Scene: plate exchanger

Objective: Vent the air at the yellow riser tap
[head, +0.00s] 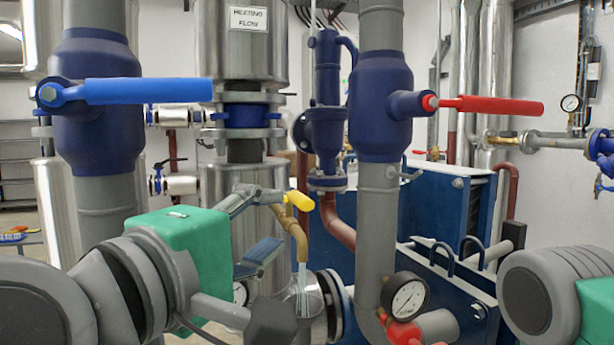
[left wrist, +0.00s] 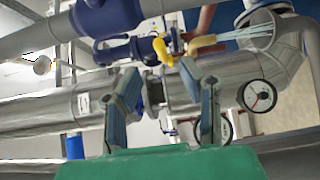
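The yellow tap handle (head: 298,201) sits on a brass tap (head: 292,228) on the riser in the middle of the head view. Pale streams (head: 303,283) run from its spout into a metal cup or funnel (head: 313,303) below. In the left wrist view, the yellow handle (left wrist: 203,42) and streams (left wrist: 235,35) lie beyond the fingers. My left gripper (head: 272,222) is just left of the tap. Its fingers (left wrist: 160,70) are spread, with nothing held. Contact with the tap cannot be told. Only the green housing of my right gripper (head: 596,310) shows; its fingers are hidden.
A blue lever (head: 140,91) is on the left pipe and a red lever (head: 500,105) on the right pipe. A dial gauge (head: 406,297) and red fitting (head: 403,332) are right of the cup. The blue plate exchanger (head: 405,207) stands behind.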

